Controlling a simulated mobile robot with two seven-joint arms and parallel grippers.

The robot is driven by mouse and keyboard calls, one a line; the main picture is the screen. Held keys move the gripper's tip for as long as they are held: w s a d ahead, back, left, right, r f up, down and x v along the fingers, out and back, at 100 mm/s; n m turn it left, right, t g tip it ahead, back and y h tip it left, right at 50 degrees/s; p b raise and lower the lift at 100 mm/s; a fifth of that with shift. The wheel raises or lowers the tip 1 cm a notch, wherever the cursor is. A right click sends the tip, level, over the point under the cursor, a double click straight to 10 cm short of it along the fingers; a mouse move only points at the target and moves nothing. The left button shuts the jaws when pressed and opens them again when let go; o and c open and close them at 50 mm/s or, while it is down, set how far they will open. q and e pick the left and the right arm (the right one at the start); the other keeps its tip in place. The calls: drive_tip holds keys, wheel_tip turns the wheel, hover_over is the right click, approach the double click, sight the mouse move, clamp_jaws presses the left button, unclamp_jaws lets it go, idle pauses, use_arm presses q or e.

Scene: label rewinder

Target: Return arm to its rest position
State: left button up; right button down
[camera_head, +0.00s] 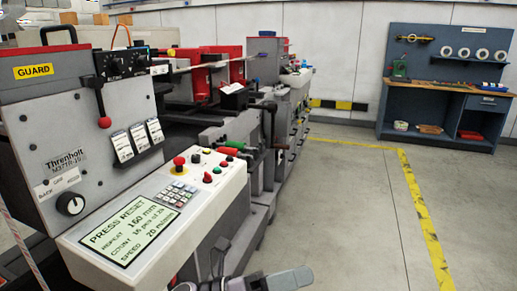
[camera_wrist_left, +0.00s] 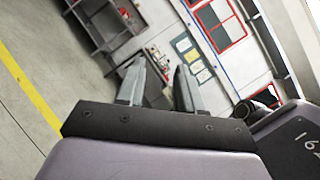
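My left gripper (camera_head: 290,278) shows at the bottom edge of the head view, in front of and below the label rewinder's control panel (camera_head: 152,215). Most of its arm is cut off by the frame. In the left wrist view the two grey fingers of my left gripper (camera_wrist_left: 160,70) stand apart with nothing between them, so it is open and empty. It appears clear of the machine. The panel's screen (camera_head: 131,227) reads "PRESS RESET", with a keypad (camera_head: 176,194) and a red mushroom button (camera_head: 179,162) beside it. My right gripper is in neither view.
Open floor (camera_head: 340,220) lies to the right, with a yellow line (camera_head: 424,220). A blue workbench (camera_head: 452,103) stands at the back.

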use_arm(q)
drive_tip(key=a+f+n+t+y, duration=0.6)
drive_tip(key=a+n+t, duration=0.1)
drive_tip(key=n, duration=0.7)
drive_tip(key=a+f+n+t+y, duration=0.6)
drive_tip(key=a+n+t, duration=0.15)
drive_tip(key=n, duration=0.65)
drive_tip(key=s+a+f+n+g+y, duration=0.6)
drive_tip(key=s+a+f+n, duration=0.6)
drive_tip(key=s+f, duration=0.2)
drive_tip(key=shift+s+f+n+y+p, duration=0.15)
drive_tip(key=shift+f+n+y+p, duration=0.15)
drive_tip(key=shift+n+p, duration=0.15)
